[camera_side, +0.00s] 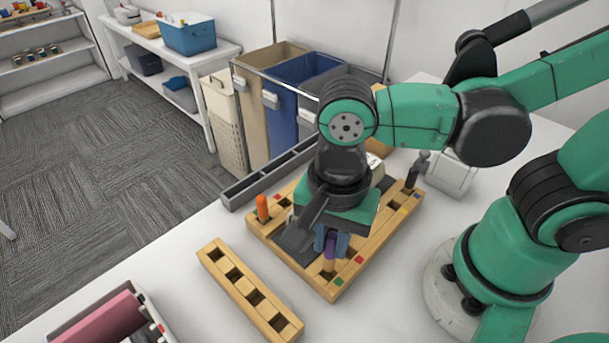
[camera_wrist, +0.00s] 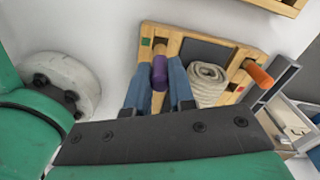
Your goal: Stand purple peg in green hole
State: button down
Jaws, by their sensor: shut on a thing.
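The purple peg (camera_side: 330,249) is between the fingers of my gripper (camera_side: 331,243), over the near end of the wooden board (camera_side: 255,232) in the side view. My gripper is shut on it. The peg (camera_wrist: 159,73) also shows between the blue fingers (camera_wrist: 160,92) in the wrist view. A green mark (camera_side: 338,282) lies on the board's near corner, close below the peg; it also shows in the wrist view (camera_wrist: 146,42). The hole by it is partly hidden. I cannot tell whether the peg's lower end is in it.
An orange peg (camera_side: 262,208) stands at the board's left corner and a black peg (camera_side: 412,176) at its far right. A coiled rope-like thing (camera_wrist: 207,80) lies by the fingers. A separate wooden strip with holes (camera_side: 245,286) and a grey tray (camera_side: 265,178) are nearby.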

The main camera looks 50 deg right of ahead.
aim_at(328, 268)
jog(key=shift+f, duration=1.7)
jog(key=shift+f, duration=0.15)
jog(key=c, duration=0.8)
grip_release()
jog(key=shift+o, duration=0.2)
